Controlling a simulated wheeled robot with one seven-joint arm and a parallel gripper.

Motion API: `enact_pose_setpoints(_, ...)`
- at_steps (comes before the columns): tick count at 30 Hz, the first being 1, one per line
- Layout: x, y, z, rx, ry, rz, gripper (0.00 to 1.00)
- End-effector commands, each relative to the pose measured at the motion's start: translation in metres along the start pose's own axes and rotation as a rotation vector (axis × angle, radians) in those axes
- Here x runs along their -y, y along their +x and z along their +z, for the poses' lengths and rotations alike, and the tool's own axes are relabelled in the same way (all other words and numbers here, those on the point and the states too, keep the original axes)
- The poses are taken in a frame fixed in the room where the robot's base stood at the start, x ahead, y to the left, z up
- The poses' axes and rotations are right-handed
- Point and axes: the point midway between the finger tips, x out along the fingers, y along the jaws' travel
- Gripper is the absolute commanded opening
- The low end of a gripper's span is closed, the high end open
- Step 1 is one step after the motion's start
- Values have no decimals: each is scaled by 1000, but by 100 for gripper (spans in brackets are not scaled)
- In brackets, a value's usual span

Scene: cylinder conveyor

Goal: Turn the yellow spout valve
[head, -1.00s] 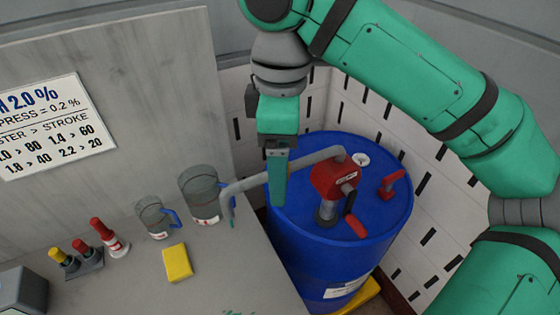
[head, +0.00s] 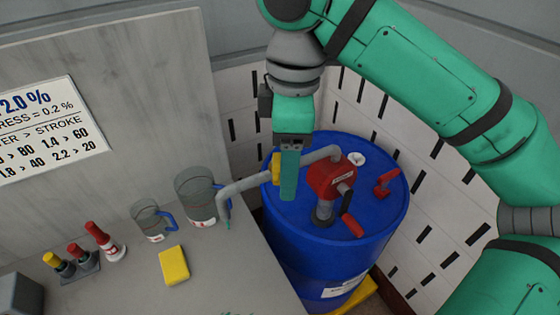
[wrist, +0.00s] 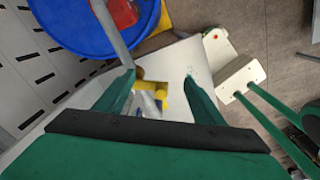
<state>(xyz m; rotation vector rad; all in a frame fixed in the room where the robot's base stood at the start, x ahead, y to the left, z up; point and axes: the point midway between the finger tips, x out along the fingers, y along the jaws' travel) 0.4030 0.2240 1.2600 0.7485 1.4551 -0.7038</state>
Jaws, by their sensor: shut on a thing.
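The yellow spout valve (head: 276,168) sits on the grey spout pipe (head: 246,183) of a red drum pump (head: 330,178). In the head view part of it shows just left of my gripper (head: 288,194), whose finger hangs across the pipe. In the wrist view the yellow valve (wrist: 154,90) lies between the two green fingers of my gripper (wrist: 159,78). My gripper is shut on the valve, though a gap shows beside the right finger there. The pipe's open end points down over the bench.
The blue drum (head: 385,225) carries the pump and a red fitting (head: 386,182). On the grey bench stand two clear jugs (head: 195,200), a yellow sponge (head: 174,265) and several red- and yellow-topped items (head: 98,235). A slotted white wall (head: 440,195) is close behind the drum.

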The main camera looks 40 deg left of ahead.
Motion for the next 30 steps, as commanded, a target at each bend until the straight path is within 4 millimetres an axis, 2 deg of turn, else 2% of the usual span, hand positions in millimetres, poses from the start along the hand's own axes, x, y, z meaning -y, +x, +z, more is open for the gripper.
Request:
enact_pose_setpoints(1,4,10,9,28,9,-30,54)
enact_pose_setpoints(4,4,10,9,28,9,-30,53)
enact_pose_setpoints(5,4,10,9,29,9,-31,48)
enact_pose_setpoints(9,3,8,9,26,7,-26,2)
enact_pose_setpoints(10,2,8,9,26,7,-26,0)
enact_pose_setpoints(18,-1,6,19,24,6,-21,0)
enact_pose_setpoints(26,-1,6,20,23,3,-20,0)
enact_pose_setpoints(30,-2,6,20,22,3,-20,32)
